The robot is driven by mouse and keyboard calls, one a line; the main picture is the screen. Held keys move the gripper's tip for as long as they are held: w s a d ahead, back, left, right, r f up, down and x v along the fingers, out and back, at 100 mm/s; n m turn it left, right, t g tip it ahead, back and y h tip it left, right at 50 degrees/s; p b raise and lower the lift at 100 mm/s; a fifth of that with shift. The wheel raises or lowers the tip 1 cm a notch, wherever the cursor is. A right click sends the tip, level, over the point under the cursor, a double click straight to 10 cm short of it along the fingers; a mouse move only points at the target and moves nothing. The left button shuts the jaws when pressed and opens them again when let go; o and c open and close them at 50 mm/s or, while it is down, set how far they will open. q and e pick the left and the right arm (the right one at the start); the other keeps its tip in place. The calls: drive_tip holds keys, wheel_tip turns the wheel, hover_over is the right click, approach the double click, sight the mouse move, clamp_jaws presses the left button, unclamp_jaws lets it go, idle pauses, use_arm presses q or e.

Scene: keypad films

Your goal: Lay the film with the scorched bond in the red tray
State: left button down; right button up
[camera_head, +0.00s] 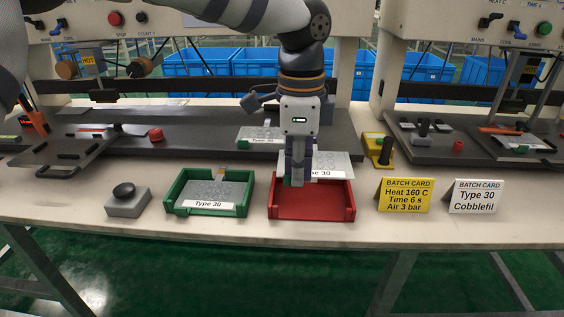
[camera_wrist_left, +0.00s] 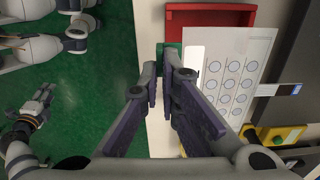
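My left gripper (camera_head: 298,181) points down at the red tray (camera_head: 312,207), with its fingertips close together at the front edge of a grey film (camera_head: 333,162) labelled Type 30. The film appears held above the back of the tray. The left wrist view shows its rows of round marks (camera_wrist_left: 230,85) and covers part of the red tray (camera_wrist_left: 210,17). The exact grip is partly hidden by the fingers. Another Type 30 film (camera_head: 226,192) lies in the green tray (camera_head: 172,205). No scorch is discernible. My right gripper (camera_wrist_left: 38,107) shows small over the floor; its opening is unclear.
A third film (camera_head: 258,134) lies on the press bed behind. A black-knobbed grey block (camera_head: 126,205) stands left of the green tray. Right of the red tray are a yellow fixture (camera_head: 376,147), a yellow batch card (camera_head: 404,195) and a white one (camera_head: 474,197). The red tray's visible floor is bare.

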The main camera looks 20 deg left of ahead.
sight(295, 224)
use_arm(q)
drive_tip(key=shift+w+a, duration=0.1)
drive_tip(key=shift+a, duration=0.05)
use_arm(e)
drive_tip(key=shift+w+a, duration=0.1)
drive_tip(key=shift+a, duration=0.05)
drive_tip(key=shift+r, duration=0.1)
use_arm(q)
drive_tip(key=shift+r, duration=0.15)
drive_tip(key=shift+f, duration=4.25)
drive_tip(key=shift+f, duration=0.4)
drive_tip(key=c, duration=1.7)
unclamp_jaws()
